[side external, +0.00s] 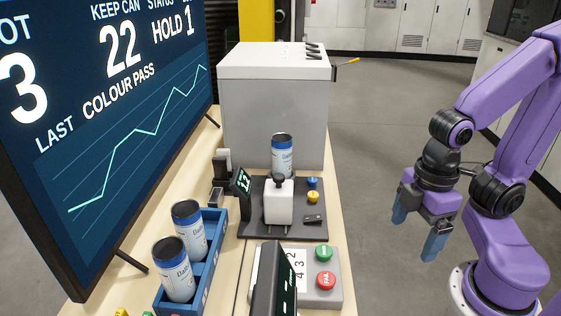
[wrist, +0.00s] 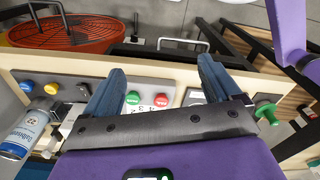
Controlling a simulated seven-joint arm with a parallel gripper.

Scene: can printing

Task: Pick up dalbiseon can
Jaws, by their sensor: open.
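Three white cans with blue label bands and dark tops show in the side view. One can (side external: 282,156) stands upright on a dark plate (side external: 300,233), behind a white block-shaped device. Two more cans, (side external: 187,232) and (side external: 174,270), stand in a blue tray (side external: 215,270); the front label begins with "Dalb". My gripper (side external: 418,228) is open and empty, pointing down right of the bench. Its blue fingers (wrist: 160,74) are apart in the wrist view.
A grey button box (side external: 338,292) with green and red buttons sits at the bench's front. A large white cabinet (side external: 272,100) stands behind the plate. A big display (side external: 110,130) borders the left. An orange-red round basket (wrist: 68,33) shows in the wrist view.

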